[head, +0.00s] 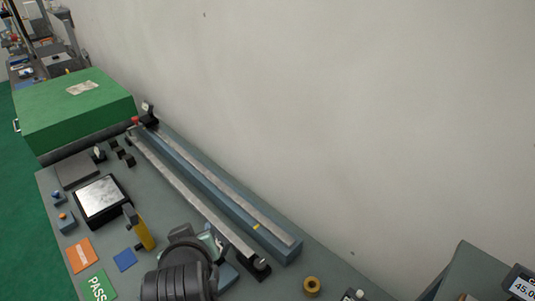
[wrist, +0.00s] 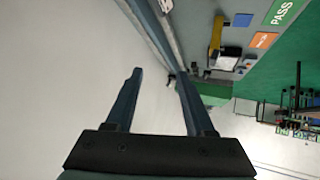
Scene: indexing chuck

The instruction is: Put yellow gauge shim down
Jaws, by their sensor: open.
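A small yellow piece (head: 257,226), which looks like the yellow gauge shim, lies on the long blue rail (head: 205,178) near its near end. It is too small to make out its shape. I cannot pick it out in the wrist view. My gripper (wrist: 156,74) is open in the wrist view, with nothing between its two fingers. In the head view my dark arm end covers part of the bench left of the rail's near end, and the fingers are not clear there.
A yellow-and-black upright tool (head: 143,232) stands near a blue square (head: 125,260), an orange card (head: 80,255) and a green PASS card (head: 98,286). A bright plate (head: 100,198) and green box (head: 75,108) are farther back. A brass ring (head: 311,286) lies right of the rail.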

